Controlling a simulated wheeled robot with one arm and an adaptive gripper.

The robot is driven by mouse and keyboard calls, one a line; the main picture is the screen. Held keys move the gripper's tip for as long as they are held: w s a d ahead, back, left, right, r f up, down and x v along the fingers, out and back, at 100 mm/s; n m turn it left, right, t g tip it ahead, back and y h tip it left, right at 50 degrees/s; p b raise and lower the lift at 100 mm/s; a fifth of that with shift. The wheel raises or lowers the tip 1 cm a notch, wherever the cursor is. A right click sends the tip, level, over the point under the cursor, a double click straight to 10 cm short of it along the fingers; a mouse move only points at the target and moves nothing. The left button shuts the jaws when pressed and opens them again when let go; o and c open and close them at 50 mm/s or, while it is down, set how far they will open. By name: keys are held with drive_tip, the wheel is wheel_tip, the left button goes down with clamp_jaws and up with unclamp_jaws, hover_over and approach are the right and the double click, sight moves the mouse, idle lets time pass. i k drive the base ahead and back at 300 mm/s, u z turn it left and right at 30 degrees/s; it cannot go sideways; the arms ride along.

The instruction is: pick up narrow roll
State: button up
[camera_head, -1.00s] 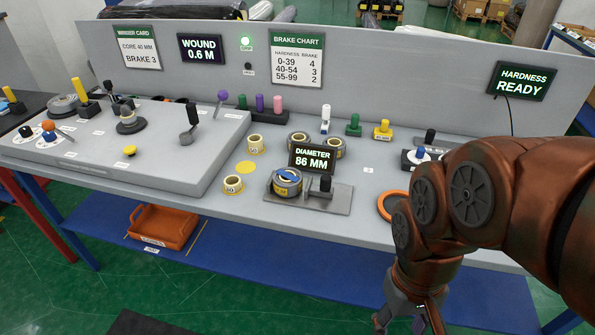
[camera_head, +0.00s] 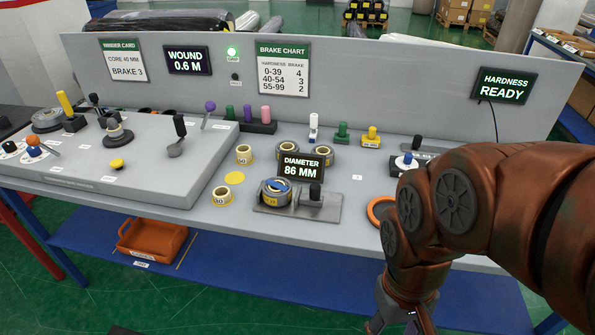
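Several rolls stand on the grey bench. A grey-wrapped roll with a yellow label and blue top (camera_head: 276,191) sits in the diameter gauge (camera_head: 325,208). Two more grey-and-tan rolls (camera_head: 287,158) and (camera_head: 322,153) stand behind the diameter display and are partly hidden by it. Two small cream rolls with yellow labels, one at the back (camera_head: 244,154) and one nearer (camera_head: 221,196), stand left of the gauge. I cannot tell for sure which is the narrow roll. My gripper (camera_head: 400,325) hangs at the bottom edge, in front of the bench and away from all rolls. Its fingertips are cut off.
The diameter display (camera_head: 301,168) reads 86 MM. An orange ring (camera_head: 380,211) lies beside my arm. Coloured pegs (camera_head: 256,121) and small colored blocks stand toward the back panel. A winder console (camera_head: 150,175) fills the left. An orange bin (camera_head: 152,239) sits on the blue lower shelf.

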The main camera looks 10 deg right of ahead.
sight(277, 191)
drive_tip(key=u, duration=2.75)
drive_tip(key=i, duration=1.95)
drive_tip(key=z, duration=3.25)
